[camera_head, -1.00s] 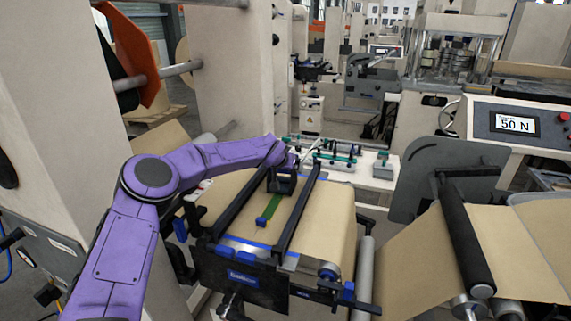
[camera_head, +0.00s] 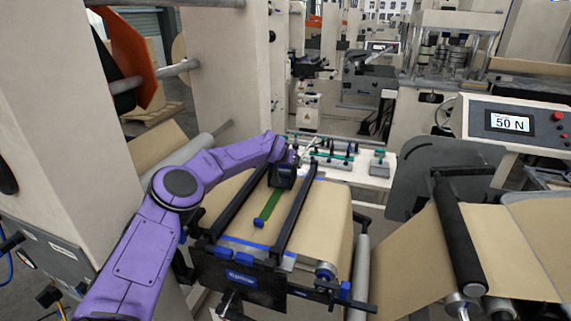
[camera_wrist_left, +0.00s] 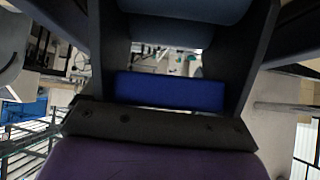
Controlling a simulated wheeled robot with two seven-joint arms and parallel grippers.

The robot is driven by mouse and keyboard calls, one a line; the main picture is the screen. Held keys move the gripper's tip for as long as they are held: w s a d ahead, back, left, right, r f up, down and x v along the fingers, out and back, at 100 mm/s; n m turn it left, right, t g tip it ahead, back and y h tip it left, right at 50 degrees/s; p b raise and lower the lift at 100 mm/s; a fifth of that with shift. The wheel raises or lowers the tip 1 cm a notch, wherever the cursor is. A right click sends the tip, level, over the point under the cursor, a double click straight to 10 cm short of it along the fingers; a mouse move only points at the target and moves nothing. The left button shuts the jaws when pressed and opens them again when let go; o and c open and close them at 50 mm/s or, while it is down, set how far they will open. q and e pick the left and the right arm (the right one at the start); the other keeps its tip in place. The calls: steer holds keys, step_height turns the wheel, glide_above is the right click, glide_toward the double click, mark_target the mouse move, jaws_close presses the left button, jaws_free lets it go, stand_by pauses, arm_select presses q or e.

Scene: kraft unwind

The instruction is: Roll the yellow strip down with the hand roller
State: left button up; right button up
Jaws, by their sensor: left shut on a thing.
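A green strip (camera_head: 268,206) lies lengthwise on the brown kraft web (camera_head: 331,230), between two black rails. I see no clearly yellow strip. A small blue piece (camera_head: 259,223) sits at its near end. My left gripper (camera_head: 283,178) is over the strip's far end, low to the web. In the left wrist view it is shut on a blue block (camera_wrist_left: 170,92), which looks like the hand roller's handle. The roller itself is hidden by the gripper, so I cannot tell whether it touches the strip. My right gripper is not in view.
Two black rails (camera_head: 296,211) flank the strip. A blue-edged black plate (camera_head: 240,278) is at the front. A shelf with small green-and-grey tools (camera_head: 335,158) is behind. A display (camera_head: 509,123) reads 50 N at the right. A dark roller (camera_head: 458,235) stands right of the web.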

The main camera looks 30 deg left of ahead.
arm_select(q)
steer(key=shift+s+d+f, duration=0.1)
steer(key=shift+s+d, duration=0.15)
steer(key=shift+s, duration=0.75)
steer(key=shift+s+d+f, duration=0.1)
steer(key=shift+s+d, duration=0.15)
steer(key=shift+s, duration=0.8)
steer(key=shift+s+d, duration=0.25)
steer(key=shift+s, duration=0.75)
steer(key=shift+w+a+r, duration=0.1)
steer(key=shift+w+r, duration=0.15)
steer(key=shift+r, duration=3.4)
